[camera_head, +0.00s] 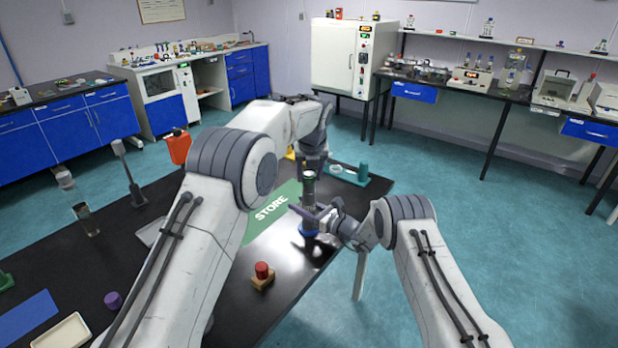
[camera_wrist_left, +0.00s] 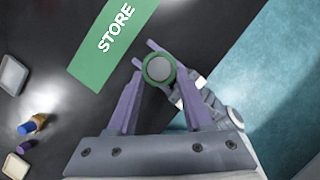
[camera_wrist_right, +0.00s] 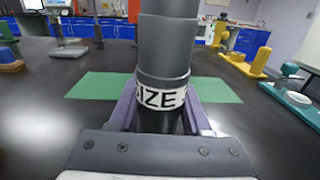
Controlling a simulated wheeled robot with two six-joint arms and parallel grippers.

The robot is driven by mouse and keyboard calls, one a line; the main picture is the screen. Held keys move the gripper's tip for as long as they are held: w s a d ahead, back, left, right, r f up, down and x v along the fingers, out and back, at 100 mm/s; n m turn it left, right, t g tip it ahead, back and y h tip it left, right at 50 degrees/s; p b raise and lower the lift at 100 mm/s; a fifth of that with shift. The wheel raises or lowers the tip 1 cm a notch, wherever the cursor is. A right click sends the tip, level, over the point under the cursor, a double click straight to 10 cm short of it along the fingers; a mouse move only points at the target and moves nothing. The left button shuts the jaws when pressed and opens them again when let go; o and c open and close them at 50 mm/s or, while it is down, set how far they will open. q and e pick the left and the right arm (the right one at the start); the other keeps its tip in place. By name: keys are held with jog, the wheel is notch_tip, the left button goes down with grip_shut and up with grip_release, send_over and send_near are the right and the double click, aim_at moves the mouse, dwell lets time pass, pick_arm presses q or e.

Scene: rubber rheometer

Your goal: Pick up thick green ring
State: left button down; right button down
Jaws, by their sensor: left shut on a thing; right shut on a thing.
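The thick green ring (camera_wrist_left: 160,84) shows between my left gripper's purple fingers in the left wrist view, around the grey round top of an upright dark cylinder (camera_wrist_right: 166,45). My left gripper (camera_wrist_left: 160,73) is shut on the ring, at the cylinder's upper end. In the head view the cylinder (camera_head: 309,198) stands upright, with a blue part at its foot. In the head view my right gripper (camera_head: 318,214) is below my left gripper (camera_head: 310,172).
A green STORE mat (camera_head: 270,208) lies beside the cylinder on the black table. A red-topped wooden block (camera_head: 262,276), purple piece (camera_head: 113,300), white tray (camera_head: 66,334) and teal stand (camera_head: 350,174) are also there. The table's right edge is close to the cylinder.

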aim_at(310, 177)
pick_arm(q)
notch_tip(310, 177, up, 10)
dwell(0.6)
pick_arm(e)
jog(key=shift+c, duration=1.4)
grip_release()
jog(key=shift+s+d, duration=0.1)
